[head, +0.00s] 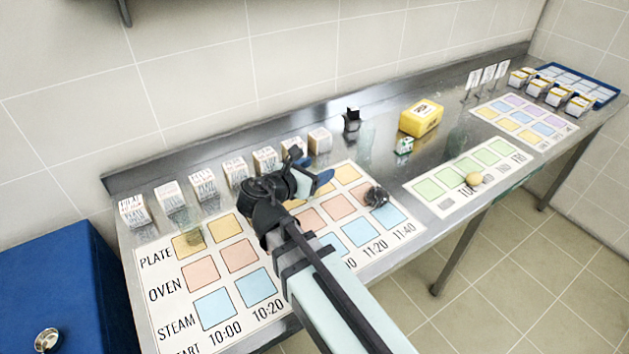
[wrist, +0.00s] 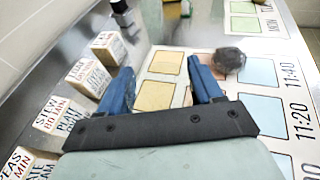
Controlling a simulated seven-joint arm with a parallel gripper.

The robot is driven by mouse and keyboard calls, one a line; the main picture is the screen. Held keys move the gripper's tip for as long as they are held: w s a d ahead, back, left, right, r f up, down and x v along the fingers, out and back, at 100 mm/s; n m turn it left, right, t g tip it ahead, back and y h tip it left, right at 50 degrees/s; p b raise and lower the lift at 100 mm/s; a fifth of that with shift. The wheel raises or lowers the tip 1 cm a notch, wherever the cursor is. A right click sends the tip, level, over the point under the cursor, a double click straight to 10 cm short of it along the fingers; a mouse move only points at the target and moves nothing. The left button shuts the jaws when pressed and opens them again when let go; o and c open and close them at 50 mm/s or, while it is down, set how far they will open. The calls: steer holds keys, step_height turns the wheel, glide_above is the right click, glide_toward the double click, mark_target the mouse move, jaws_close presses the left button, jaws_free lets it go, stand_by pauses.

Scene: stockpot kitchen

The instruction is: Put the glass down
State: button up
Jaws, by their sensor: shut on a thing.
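My gripper (head: 312,168) reaches over the upper middle of the time chart (head: 228,230). In the wrist view its two blue fingers (wrist: 164,86) stand apart with chart cells visible between them. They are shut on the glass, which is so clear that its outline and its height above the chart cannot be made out. A faint, clear upright shape (head: 366,138) stands behind the chart, near the wall; I cannot tell exactly what it is.
A dark round thing (head: 376,196) sits on the chart, right of my gripper; it also shows in the wrist view (wrist: 230,60). Several labelled white blocks (head: 202,185) line the back. A yellow box (head: 421,118) and a green chart (head: 428,187) lie to the right.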

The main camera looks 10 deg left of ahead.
steer(key=shift+f, duration=1.85)
steer(key=shift+f, duration=0.1)
steer(key=o, duration=1.2)
steer(key=shift+s+a+r, duration=0.15)
steer(key=shift+s+r, duration=0.05)
steer(key=shift+s, duration=0.1)
steer(key=v, duration=1.1)
steer(key=shift+s+r, duration=0.1)
steer(key=shift+s, duration=0.05)
